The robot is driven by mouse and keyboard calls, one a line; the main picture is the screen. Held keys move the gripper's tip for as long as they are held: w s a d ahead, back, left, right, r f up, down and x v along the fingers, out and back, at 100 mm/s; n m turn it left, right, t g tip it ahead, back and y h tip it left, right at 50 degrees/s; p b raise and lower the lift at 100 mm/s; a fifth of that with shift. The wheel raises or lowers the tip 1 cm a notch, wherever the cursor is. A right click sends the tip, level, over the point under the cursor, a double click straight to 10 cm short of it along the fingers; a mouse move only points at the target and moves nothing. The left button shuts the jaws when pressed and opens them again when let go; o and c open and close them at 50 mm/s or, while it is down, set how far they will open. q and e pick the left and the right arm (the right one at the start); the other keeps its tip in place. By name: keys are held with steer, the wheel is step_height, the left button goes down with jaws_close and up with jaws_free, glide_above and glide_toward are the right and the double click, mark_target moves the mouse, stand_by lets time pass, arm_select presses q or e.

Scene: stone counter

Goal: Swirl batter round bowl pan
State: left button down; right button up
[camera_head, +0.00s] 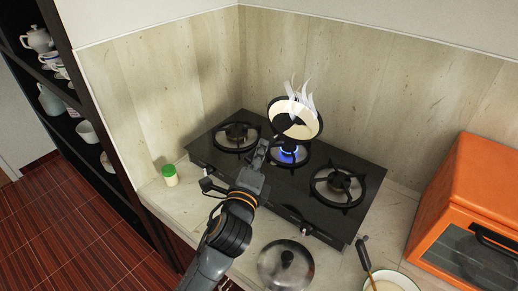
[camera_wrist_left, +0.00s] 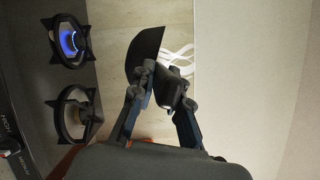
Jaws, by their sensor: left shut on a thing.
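The dark pan (camera_head: 271,108) is held tilted above the lit middle burner (camera_head: 287,155) in the head view. Pale batter (camera_head: 296,124) covers much of its inside, and white wisps of steam rise from it. My left gripper (camera_head: 261,149) is shut on the pan's handle, at the pan's near side. In the left wrist view the gripper (camera_wrist_left: 158,84) closes round the dark handle, and the pan (camera_wrist_left: 145,52) shows as a dark edge beyond it. Most of the handle is hidden by the fingers. My right gripper is in neither view.
The black stove (camera_head: 270,188) has unlit burners left and right. A green-capped jar (camera_head: 170,175) stands at left. A lid (camera_head: 286,268) and a bowl (camera_head: 412,287) with a ladle (camera_head: 364,256) are in front. An orange oven (camera_head: 472,190) stands at right. Walls close off the back.

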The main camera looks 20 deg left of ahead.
arm_select(q)
steer(key=shift+d+r+p, duration=0.1)
steer(key=shift+r+p, duration=0.4)
steer(key=shift+p, duration=0.05)
steer(key=shift+w+d+r+g+p, duration=0.1)
steer(key=shift+w+r+g+p, duration=0.2)
steer(key=shift+r, duration=0.25)
steer(key=shift+w+d+r+g+y, duration=0.1)
steer(key=shift+w+r+g+y, duration=0.1)
steer(key=shift+r, duration=0.15)
steer(key=shift+w+d+r+g+y, duration=0.1)
steer(key=shift+r+g, duration=0.1)
steer(key=shift+r, duration=0.1)
steer(key=shift+w+r+g, duration=0.3)
steer(key=shift+r+g, duration=0.05)
steer(key=shift+r, duration=0.15)
steer(key=shift+w+r+g, duration=0.25)
steer(key=shift+r+g, duration=0.1)
steer(key=shift+r, duration=0.15)
steer(key=shift+w+a+r+n+g, duration=0.25)
steer(key=shift+w+r+n+g, duration=0.35)
steer(key=shift+r+g, duration=0.15)
step_height(320, 180, down, 5)
steer(key=s+a+n+t+b, duration=0.2)
steer(key=b, duration=1)
steer(key=shift+s+a+f+t, duration=0.2)
steer(key=shift+s+t, duration=0.05)
steer(key=shift+t, duration=0.1)
